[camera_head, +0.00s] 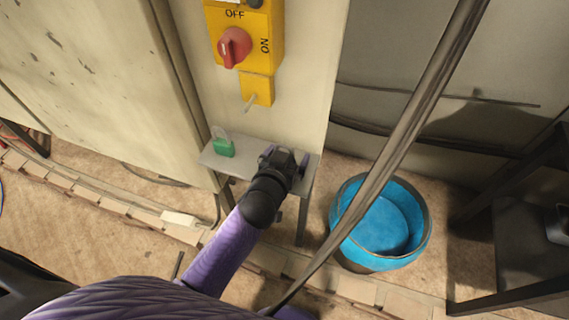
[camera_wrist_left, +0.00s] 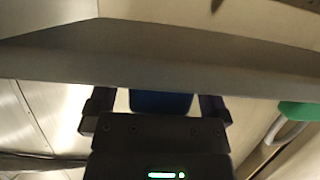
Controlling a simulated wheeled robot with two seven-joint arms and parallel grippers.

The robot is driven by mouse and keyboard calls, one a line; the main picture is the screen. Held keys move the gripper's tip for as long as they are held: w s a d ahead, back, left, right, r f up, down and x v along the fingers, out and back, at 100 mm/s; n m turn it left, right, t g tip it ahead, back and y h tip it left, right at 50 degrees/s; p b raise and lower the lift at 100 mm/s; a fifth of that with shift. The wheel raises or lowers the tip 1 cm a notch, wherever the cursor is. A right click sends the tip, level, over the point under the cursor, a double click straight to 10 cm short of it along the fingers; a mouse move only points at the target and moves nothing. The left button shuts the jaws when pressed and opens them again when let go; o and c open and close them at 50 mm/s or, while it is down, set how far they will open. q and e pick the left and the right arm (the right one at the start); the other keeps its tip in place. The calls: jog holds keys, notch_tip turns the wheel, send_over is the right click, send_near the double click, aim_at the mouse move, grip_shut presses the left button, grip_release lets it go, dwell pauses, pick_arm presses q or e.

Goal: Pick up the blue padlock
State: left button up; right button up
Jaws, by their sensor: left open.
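The blue padlock (camera_wrist_left: 160,103) shows in the left wrist view as a dark blue body between the two fingers. Its lower part is hidden behind my gripper, and I cannot make out its shackle. My left gripper (camera_wrist_left: 156,97) is open, one finger on each side of the blue body; whether either finger touches it I cannot tell. In the head view my left gripper (camera_head: 284,158) is over the right part of a small grey shelf (camera_head: 240,160) and hides the blue padlock. My right gripper is not in view.
A yellow switch box (camera_head: 262,40) with a red knob (camera_head: 234,47) is above. A blue-lined bucket (camera_head: 385,225) stands right, behind a slanting pole (camera_head: 410,125).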

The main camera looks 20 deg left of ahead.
pick_arm(q)
grip_shut()
jog(key=r+p, duration=0.4)
jog(key=r, duration=0.3)
jog(key=shift+s+r, duration=0.2)
jog(key=s+r+p, duration=0.1)
jog(key=s+p, duration=0.1)
jog(key=s, duration=1.7)
jog(key=shift+s+a+r, duration=0.3)
jog(key=shift+a+r, duration=0.05)
